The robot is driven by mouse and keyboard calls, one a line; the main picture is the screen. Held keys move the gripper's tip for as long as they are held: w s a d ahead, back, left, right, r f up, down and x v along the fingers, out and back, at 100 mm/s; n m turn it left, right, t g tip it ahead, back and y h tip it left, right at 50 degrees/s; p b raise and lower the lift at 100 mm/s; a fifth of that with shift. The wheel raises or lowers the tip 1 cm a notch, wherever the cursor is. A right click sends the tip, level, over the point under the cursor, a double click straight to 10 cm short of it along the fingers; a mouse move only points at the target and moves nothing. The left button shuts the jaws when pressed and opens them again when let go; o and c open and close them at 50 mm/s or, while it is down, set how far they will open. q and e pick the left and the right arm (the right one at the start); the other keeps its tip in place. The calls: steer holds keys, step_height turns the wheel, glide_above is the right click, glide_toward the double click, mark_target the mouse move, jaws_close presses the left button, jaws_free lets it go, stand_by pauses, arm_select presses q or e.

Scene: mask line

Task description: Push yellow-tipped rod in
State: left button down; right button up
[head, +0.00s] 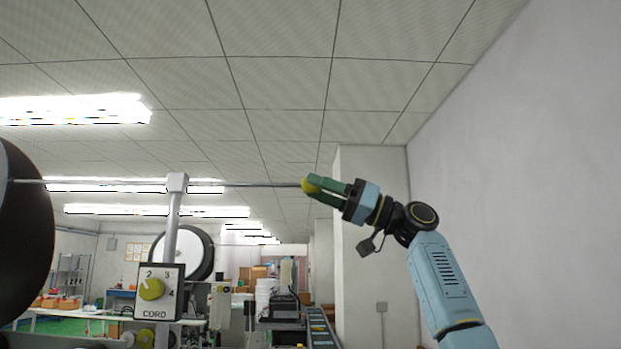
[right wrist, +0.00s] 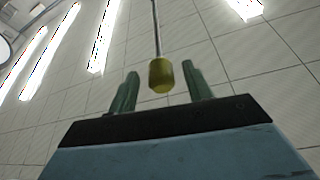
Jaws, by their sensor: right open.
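The thin metal rod (head: 255,184) runs level across the head view from the dark reel at left, through the top of a grey post, to its yellow tip (head: 307,186). My right gripper (head: 312,187) is at the yellow tip, its green fingers open on either side. In the right wrist view the yellow tip (right wrist: 161,76) sits between the two open green fingers (right wrist: 157,88), with visible gaps on both sides. The rod (right wrist: 156,28) extends away from the tip. My left gripper is not in view.
The grey post (head: 172,225) carries the rod and a CORD dial box (head: 159,291) with a yellow knob. A large dark reel (head: 25,215) is at far left. A white wall (head: 510,170) stands at right. Free air surrounds my right arm.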

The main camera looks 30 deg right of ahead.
steer(key=shift+x, duration=1.1)
jaws_close()
